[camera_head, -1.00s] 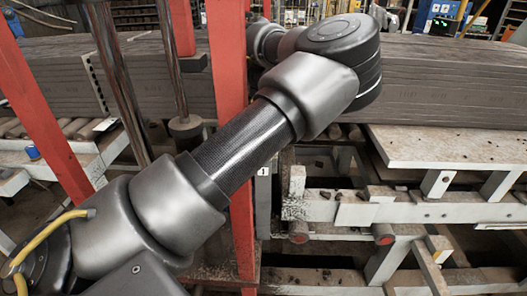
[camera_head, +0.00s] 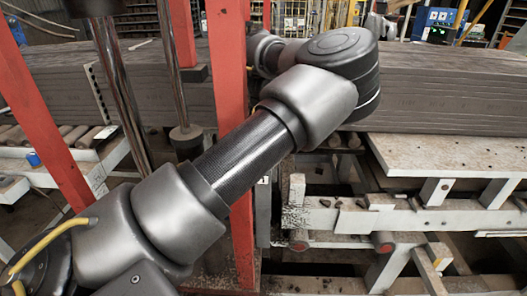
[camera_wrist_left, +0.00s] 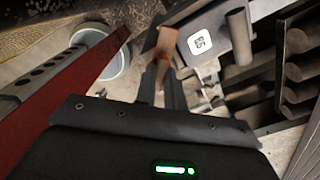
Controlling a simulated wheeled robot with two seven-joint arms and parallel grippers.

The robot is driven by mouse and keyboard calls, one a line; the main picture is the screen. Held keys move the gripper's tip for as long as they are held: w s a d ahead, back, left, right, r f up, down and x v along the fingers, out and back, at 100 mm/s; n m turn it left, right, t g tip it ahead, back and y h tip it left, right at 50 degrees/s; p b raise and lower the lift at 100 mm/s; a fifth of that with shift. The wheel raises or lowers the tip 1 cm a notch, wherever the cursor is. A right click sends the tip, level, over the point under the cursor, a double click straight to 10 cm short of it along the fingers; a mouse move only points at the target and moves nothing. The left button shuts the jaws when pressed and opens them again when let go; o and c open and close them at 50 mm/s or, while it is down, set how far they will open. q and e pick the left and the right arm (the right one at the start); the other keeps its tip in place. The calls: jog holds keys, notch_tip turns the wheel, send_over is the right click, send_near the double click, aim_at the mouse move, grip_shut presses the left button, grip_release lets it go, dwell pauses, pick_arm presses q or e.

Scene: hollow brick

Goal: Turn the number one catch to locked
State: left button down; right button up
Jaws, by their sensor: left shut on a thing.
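In the left wrist view, the two dark fingers of my left gripper (camera_wrist_left: 162,84) are close together, shut on a narrow brown-orange piece (camera_wrist_left: 166,45), which looks like the catch's handle. A dark plate beside it bears a white number tag (camera_wrist_left: 199,40); the figure is tilted and hard to read. Whether the catch stands at locked cannot be told. In the head view my left arm crosses the middle and hides its own gripper. A small white tag (camera_head: 265,180) shows partly beside the red post. My right gripper is in neither view.
Red posts (camera_head: 232,80) stand close to my left arm. A red bar (camera_wrist_left: 75,85) and a round grey container (camera_wrist_left: 112,68) lie left of the gripper in the wrist view; dark rollers (camera_wrist_left: 300,75) lie right. A pale platform (camera_head: 450,155) is at right.

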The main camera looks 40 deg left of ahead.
pick_arm(q)
jog(key=m+p, duration=0.1)
jog(key=m, duration=0.3)
jog(key=m+p, duration=0.1)
jog(key=m, duration=0.3)
jog(key=shift+m, duration=0.5)
dwell(0.4)
jog(key=c, duration=1.5)
grip_release()
jog(key=shift+p, duration=0.3)
